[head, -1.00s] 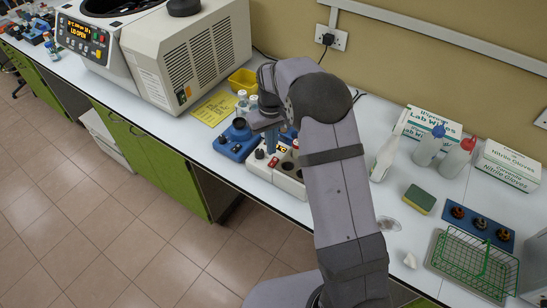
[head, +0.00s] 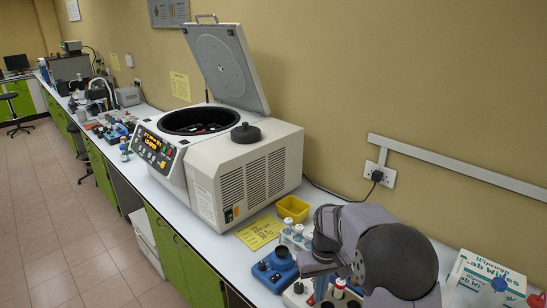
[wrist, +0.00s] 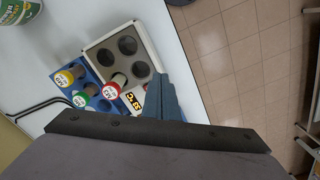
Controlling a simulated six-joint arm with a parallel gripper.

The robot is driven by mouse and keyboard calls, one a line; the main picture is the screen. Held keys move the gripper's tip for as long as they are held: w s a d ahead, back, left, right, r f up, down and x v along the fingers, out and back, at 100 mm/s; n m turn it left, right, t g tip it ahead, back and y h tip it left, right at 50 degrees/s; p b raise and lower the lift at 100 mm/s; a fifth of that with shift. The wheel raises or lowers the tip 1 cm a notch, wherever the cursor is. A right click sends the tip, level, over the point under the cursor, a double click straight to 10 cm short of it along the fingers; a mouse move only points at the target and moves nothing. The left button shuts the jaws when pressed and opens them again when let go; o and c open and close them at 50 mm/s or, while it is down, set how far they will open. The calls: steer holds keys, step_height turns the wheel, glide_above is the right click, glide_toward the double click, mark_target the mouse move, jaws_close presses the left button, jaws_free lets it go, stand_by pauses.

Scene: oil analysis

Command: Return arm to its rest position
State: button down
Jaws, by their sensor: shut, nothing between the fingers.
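My grey arm fills the lower right of the head view. Yellow-capped (wrist: 64,78) and green-capped (wrist: 79,99) tubes stand in a blue rack (wrist: 85,68). I cannot tell whether the fingers touch the block.
A centrifuge (head: 215,150) with its lid (head: 228,68) raised stands on the bench. A blue device (head: 275,268), several capped vials (head: 298,233), a yellow tray (head: 293,208) and a yellow sheet (head: 260,232) lie between it and my gripper. A Lab Wipes box (head: 485,275) stands right.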

steer(key=s+d+m+b, duration=0.1)
steer(key=s+d+m, duration=0.1)
steer(key=s, duration=2)
steer(key=shift+s+f+b, duration=0.25)
steer(key=shift+b, duration=0.05)
